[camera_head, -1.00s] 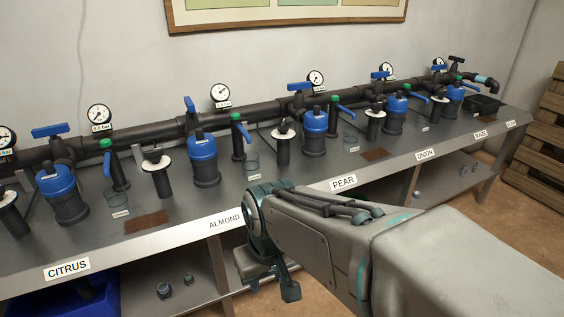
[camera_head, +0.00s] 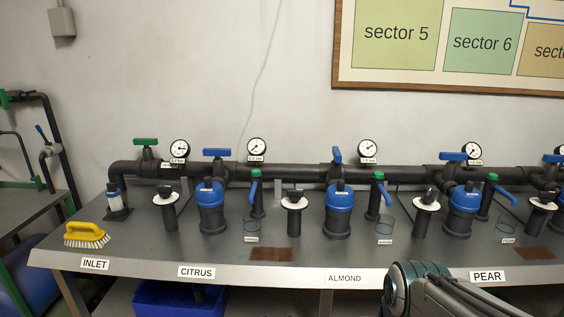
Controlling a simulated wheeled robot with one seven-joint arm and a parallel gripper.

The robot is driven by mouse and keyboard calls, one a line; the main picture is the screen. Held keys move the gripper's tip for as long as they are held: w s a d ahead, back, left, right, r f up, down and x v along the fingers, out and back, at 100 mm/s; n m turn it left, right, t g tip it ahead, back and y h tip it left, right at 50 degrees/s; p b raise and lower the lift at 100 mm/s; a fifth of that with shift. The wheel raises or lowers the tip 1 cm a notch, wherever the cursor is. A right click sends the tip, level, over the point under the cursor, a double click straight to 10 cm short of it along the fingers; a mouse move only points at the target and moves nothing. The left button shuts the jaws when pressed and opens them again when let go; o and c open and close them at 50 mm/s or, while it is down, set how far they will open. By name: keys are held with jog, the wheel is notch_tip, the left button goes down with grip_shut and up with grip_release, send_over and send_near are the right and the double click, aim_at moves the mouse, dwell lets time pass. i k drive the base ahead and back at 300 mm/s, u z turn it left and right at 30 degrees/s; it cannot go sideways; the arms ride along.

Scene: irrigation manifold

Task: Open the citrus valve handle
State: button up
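The CITRUS label (camera_head: 197,272) is on the bench's front edge, left of centre. Above it, a blue T-handle (camera_head: 216,152) sits on the black pipe, its bar lying along the pipe. Below that handle stands a blue-capped black filter (camera_head: 211,207). To its right is a thin upright pipe with a green collar and a blue lever (camera_head: 254,188), which hangs downward. My gripper's fingers are out of the picture.
The ALMOND handle (camera_head: 337,155) looks turned across the pipe; the PEAR handle (camera_head: 453,156) lies along it. A green handle (camera_head: 146,142) is above INLET. A yellow brush (camera_head: 86,235) lies on the bench's left end. A blue bin (camera_head: 180,300) is under the bench.

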aim_at(217, 153)
jog(key=k, duration=0.65)
jog(key=u, duration=0.55)
jog(key=i, duration=0.5)
jog(key=u, duration=1.05)
jog(key=i, duration=1.65)
jog(key=z, duration=0.7)
